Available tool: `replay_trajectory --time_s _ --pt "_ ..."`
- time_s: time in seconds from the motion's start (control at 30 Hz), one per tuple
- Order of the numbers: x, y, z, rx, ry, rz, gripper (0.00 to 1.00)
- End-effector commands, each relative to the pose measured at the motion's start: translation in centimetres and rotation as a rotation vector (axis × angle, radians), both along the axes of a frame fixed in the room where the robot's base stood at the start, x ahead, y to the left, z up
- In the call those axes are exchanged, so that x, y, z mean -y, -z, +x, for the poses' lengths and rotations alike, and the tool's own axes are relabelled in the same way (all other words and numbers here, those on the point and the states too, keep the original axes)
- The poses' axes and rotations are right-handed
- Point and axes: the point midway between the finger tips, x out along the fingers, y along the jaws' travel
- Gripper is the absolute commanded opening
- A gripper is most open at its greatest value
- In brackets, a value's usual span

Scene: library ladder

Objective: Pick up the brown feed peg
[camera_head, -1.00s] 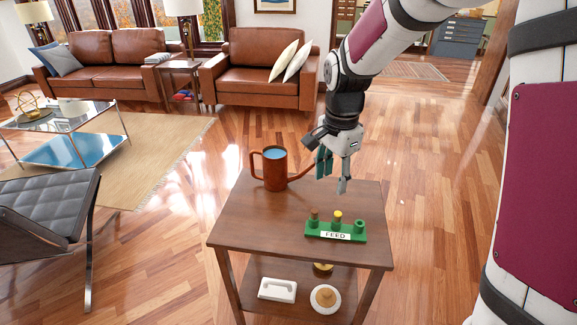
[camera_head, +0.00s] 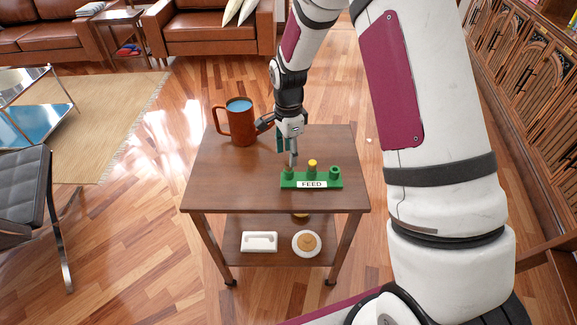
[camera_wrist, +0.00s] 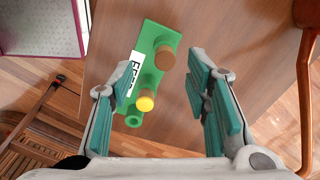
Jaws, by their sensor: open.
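The brown feed peg (camera_wrist: 166,57) stands in an end socket of the green rack labelled FEED (camera_head: 290,184). In the wrist view I look down on its round brown top, beyond and between my fingertips. In the head view my gripper (camera_head: 287,155) is above that left end and mostly hides the peg. A yellow-topped peg (camera_head: 312,165) is in the middle socket; it also shows in the wrist view (camera_wrist: 145,103). The other end socket (camera_head: 335,171) looks empty. My gripper (camera_wrist: 160,82) is open, its teal pads apart with nothing held.
The rack is on a brown two-shelf table (camera_head: 230,185). A white dish (camera_head: 259,241) and a round white dish (camera_head: 306,243) are on the lower shelf. The tabletop's left front is bare.

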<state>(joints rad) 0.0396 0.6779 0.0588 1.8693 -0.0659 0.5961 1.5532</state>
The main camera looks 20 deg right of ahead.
Motion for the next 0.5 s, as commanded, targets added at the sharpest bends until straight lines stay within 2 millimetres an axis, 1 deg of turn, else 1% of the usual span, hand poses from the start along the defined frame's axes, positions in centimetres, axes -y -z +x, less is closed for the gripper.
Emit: replay_trajectory --time_s 0.17,0.4,0.5 --pt "0.1 1.3 0.2 -0.003 0.001 0.001 0.44" --pt "0.3 4.6 0.6 -0.002 0.0 0.001 0.44" --pt "0.3 5.2 0.7 -0.001 0.001 0.0 0.44"
